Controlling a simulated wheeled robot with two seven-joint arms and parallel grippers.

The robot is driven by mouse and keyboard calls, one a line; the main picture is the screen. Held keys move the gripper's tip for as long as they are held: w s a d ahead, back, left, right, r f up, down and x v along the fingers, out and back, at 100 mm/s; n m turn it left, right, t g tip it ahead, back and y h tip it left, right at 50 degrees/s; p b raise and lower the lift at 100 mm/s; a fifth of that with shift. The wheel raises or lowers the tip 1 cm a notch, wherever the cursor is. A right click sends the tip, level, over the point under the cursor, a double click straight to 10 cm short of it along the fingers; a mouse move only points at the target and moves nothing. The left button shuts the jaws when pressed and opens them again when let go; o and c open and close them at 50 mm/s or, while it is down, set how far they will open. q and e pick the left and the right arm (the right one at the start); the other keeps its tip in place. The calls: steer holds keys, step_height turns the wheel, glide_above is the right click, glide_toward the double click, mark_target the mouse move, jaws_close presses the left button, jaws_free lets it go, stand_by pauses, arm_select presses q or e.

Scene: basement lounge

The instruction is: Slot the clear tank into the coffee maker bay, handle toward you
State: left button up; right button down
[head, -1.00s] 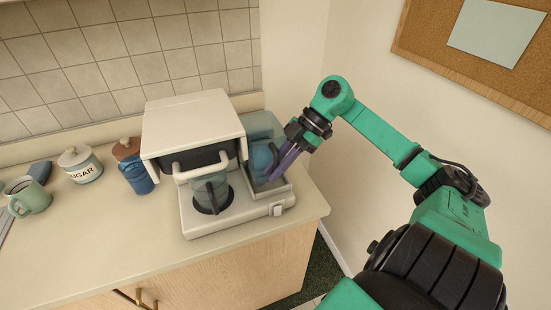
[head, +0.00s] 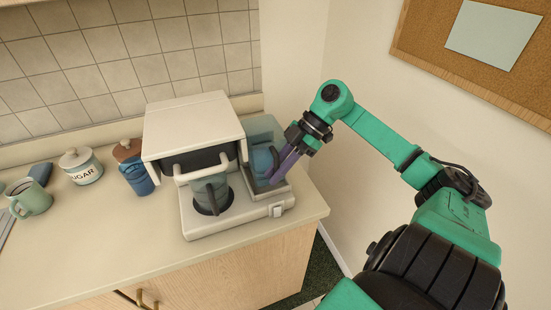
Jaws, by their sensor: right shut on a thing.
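The clear bluish tank (head: 259,132) stands in the bay at the right side of the white coffee maker (head: 190,125). It looks upright, with its lower part inside the bay's low rim (head: 270,192). My right gripper (head: 273,178) is shut on the tank at its front right side, where the handle appears to be. The fingers hide most of the handle and part of the tank's front. Whether the tank rests fully on the bay floor cannot be told. My left gripper is not in view.
A glass carafe (head: 211,192) sits on the coffee maker's plate, left of the bay. A blue jar (head: 138,179), a sugar canister (head: 82,167) and a green mug (head: 31,199) stand on the counter to the left. The wall is close on the right. The front counter is clear.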

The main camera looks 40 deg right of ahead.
steer(key=shift+w+r, duration=0.1)
stand_by(0.3)
steer(key=shift+p, duration=0.3)
stand_by(0.4)
steer(key=shift+p, duration=0.3)
steer(key=shift+f+b, duration=0.65)
steer(key=shift+f, duration=1.05)
steer(key=c, duration=0.8)
jaws_free()
steer(key=shift+o, duration=0.2)
steer(key=shift+a, duration=0.1)
steer(key=shift+f, duration=0.15)
